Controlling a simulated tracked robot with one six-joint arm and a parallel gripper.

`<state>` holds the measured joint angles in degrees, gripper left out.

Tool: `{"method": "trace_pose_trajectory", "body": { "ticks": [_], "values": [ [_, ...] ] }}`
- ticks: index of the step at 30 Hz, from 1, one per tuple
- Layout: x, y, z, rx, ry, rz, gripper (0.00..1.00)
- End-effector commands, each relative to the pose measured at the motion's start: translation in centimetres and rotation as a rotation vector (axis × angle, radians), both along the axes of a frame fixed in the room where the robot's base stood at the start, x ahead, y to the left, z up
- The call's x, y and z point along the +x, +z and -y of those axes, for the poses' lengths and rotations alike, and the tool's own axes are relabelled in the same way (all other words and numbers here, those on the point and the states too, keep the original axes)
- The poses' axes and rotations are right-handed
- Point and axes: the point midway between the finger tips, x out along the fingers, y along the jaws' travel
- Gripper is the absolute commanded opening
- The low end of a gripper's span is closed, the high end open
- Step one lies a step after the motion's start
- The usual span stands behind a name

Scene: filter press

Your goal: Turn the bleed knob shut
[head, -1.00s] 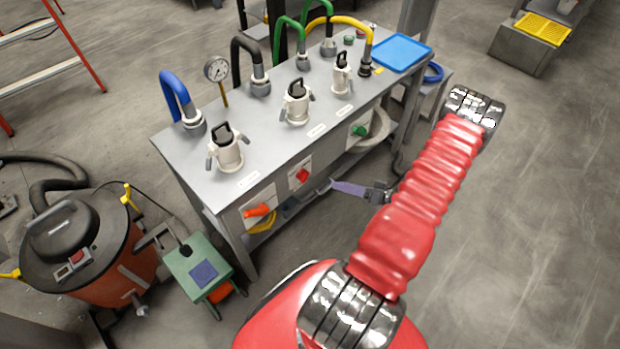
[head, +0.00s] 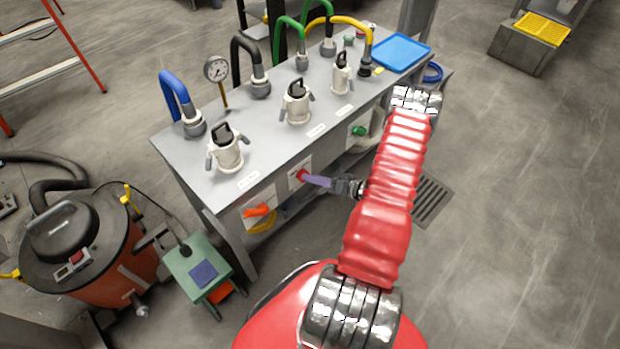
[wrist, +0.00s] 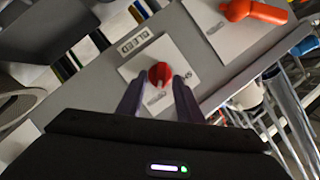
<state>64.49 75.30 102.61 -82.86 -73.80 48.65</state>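The red knob (head: 301,174) sits on a white plate on the front face of the grey bench. In the wrist view the same red knob (wrist: 160,74) shows a raised grip bar, with a small lettered label beside it, tilted and hard to read. My gripper (head: 309,178) reaches the knob from the right. In the wrist view my gripper (wrist: 158,79) has its two fingers apart, one on each side of the knob, with a gap visible on both sides. Whether the tips reach past the knob's face is unclear.
An orange handle (head: 257,211) is on the same bench front to the left, and a green knob (head: 359,131) to the right. Valves and hoses stand on the bench top (head: 280,140). A green stool (head: 197,268) and orange vacuum (head: 85,260) stand left.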

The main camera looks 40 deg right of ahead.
Motion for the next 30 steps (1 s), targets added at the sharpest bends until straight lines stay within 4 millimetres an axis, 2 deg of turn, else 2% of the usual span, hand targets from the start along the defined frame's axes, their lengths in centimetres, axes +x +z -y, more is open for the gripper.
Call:
{"method": "trace_pose_trajectory", "body": {
  "ticks": [6, 14, 28, 30],
  "values": [
    [1.34, -0.42, -0.5, 0.0, 0.001, -0.001, 0.33],
    [1.44, -0.44, -0.51, 0.0, 0.0, 0.0, 0.33],
    [1.46, -0.45, -0.47, 0.0, -0.001, -0.001, 0.01],
    [1.48, -0.46, -0.46, 0.0, 0.0, -0.001, 0.01]
  ]
}}
